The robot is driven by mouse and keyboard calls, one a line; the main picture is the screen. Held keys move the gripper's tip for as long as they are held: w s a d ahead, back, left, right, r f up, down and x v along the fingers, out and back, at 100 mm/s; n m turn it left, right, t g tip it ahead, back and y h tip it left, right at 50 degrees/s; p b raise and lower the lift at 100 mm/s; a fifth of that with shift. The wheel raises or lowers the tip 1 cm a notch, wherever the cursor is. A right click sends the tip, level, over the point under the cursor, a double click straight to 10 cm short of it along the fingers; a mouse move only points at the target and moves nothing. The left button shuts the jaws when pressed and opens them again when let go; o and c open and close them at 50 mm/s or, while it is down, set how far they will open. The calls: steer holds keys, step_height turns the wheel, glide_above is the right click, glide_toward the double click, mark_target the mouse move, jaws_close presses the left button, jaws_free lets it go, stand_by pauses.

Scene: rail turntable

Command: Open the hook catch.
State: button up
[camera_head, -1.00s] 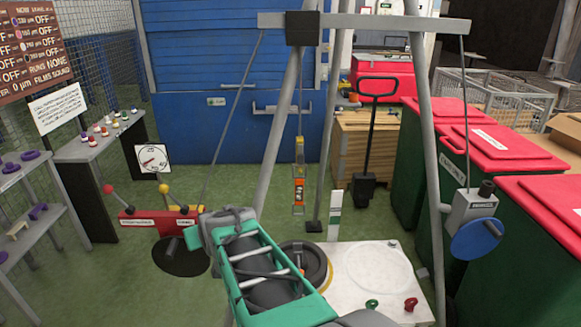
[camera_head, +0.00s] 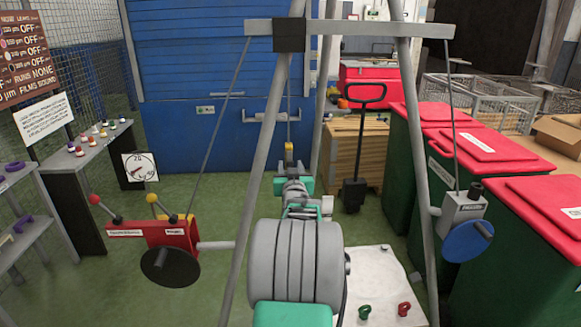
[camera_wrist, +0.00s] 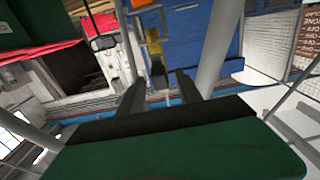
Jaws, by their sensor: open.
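A slim yellow and orange fitting (camera_head: 289,152) hangs on a cord from the top beam of the grey frame; I take it for the hook catch. In the head view only its yellow top shows, as my arm hides the rest. The fitting also shows in the wrist view (camera_wrist: 153,42), where its dark end lies between or just beyond my fingers. My gripper (camera_wrist: 160,88) is open, one dark finger on each side of that end. I cannot tell whether either finger touches it. In the head view my gripper (camera_head: 294,186) is partly hidden behind my wrist.
Grey frame legs (camera_head: 266,150) stand close on both sides of my arm. A red lever box (camera_head: 160,238) is at left, a grey box with a blue disc (camera_head: 467,240) at right. A white board (camera_head: 385,275) lies below. Green bins with red lids (camera_head: 485,145) line the right.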

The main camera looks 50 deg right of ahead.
steer(key=shift+c, duration=0.2)
jaws_close()
stand_by(1.1)
